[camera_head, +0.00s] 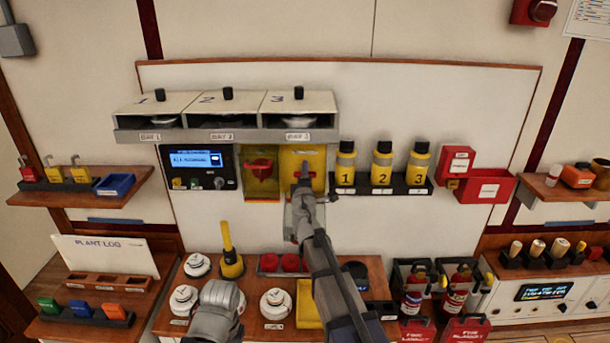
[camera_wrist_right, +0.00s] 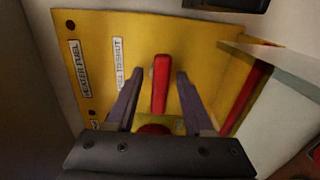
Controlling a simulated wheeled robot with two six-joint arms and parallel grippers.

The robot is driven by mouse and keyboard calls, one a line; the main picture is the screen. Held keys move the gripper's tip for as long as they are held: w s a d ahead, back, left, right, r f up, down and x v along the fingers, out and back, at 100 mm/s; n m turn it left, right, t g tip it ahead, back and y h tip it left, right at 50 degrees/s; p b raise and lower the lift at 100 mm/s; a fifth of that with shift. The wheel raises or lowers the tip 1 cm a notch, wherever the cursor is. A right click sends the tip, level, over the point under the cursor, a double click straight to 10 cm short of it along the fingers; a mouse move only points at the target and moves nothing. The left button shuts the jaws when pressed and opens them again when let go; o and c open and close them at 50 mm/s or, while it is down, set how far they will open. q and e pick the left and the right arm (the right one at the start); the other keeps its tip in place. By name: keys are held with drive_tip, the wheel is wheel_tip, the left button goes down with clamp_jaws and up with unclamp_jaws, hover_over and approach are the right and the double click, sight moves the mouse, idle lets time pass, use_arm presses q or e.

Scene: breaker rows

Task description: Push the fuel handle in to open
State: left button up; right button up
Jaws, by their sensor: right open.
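The red fuel handle (camera_wrist_right: 160,84) stands on a yellow panel (camera_wrist_right: 210,55) in the right wrist view. The panel carries a "HEATER FUEL" label and another label that reads roughly "PULL TO SHUT". My right gripper (camera_wrist_right: 158,76) is open, with one finger on each side of the handle; I cannot tell whether either touches it. In the head view my right gripper (camera_head: 304,172) is in front of the right-hand yellow panel (camera_head: 316,158) and hides most of its handle. A grey link of my left arm shows at the bottom; its fingers do not show.
A second yellow box (camera_head: 262,195) with a red handle is just left of the panel. Above hangs a shelf (camera_head: 225,135) with three numbered bays. Yellow bottles (camera_head: 382,165) stand close on the right, and a blue-screen control box (camera_head: 198,168) is on the left.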

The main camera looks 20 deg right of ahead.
drive_tip(key=shift+s, duration=0.1)
drive_tip(key=v, duration=0.7)
drive_tip(key=shift+s+a, duration=0.1)
drive_tip(key=shift+s, duration=0.3)
drive_tip(key=shift+w, duration=0.1)
